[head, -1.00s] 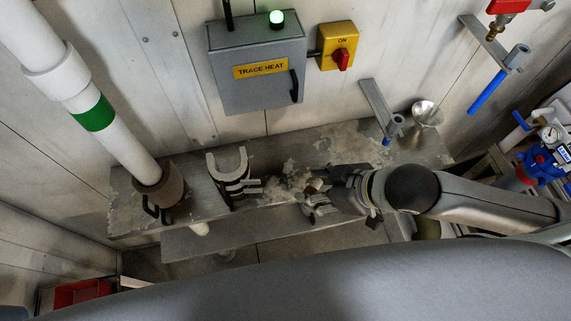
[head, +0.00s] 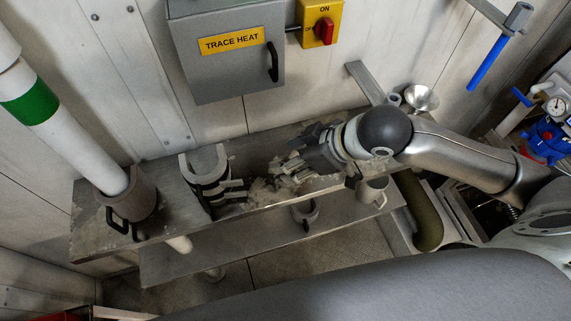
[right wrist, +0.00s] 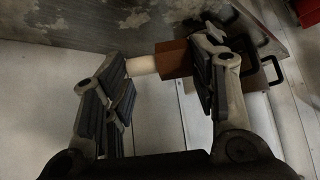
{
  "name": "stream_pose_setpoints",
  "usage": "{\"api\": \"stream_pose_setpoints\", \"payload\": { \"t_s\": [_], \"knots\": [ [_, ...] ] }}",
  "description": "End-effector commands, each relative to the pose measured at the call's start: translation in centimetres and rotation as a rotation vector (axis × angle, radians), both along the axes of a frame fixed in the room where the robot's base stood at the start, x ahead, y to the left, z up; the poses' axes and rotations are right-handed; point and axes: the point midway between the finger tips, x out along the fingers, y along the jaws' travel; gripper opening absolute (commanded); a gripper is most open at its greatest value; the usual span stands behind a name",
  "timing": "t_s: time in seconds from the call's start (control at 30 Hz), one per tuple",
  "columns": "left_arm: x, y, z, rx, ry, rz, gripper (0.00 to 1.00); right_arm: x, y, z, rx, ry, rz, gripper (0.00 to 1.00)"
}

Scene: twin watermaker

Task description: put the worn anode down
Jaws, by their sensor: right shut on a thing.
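My right gripper (head: 290,170) reaches in from the right over the grey bench (head: 92,225). My left gripper is not in view.
A white pipe (head: 75,145) enters a collar (head: 132,203) at the bench's left end. A metal funnel (head: 421,97) stands behind right.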

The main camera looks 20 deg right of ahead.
Motion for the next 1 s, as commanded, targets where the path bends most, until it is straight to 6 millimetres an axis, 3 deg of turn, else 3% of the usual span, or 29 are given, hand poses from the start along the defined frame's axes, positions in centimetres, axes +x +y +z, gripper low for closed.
{"api": "stream_pose_setpoints", "payload": {
  "t_s": [0.2,0.4,0.57,0.8,1.0],
  "knots": [
    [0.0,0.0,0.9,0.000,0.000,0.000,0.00,3.2,0.2,-3.0,0.002,0.002,-0.002,0.25],
    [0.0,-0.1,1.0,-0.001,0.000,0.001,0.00,4.8,0.2,-5.0,0.001,-0.001,0.000,0.25],
    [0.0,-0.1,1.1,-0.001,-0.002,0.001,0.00,5.4,0.3,-5.7,0.001,-0.001,0.001,0.25],
    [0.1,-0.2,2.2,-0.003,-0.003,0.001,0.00,5.6,0.2,-8.6,0.000,-0.002,0.002,0.25],
    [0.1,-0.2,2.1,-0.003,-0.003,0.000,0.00,5.6,0.3,-9.0,0.000,-0.004,0.002,0.25]
  ]
}}
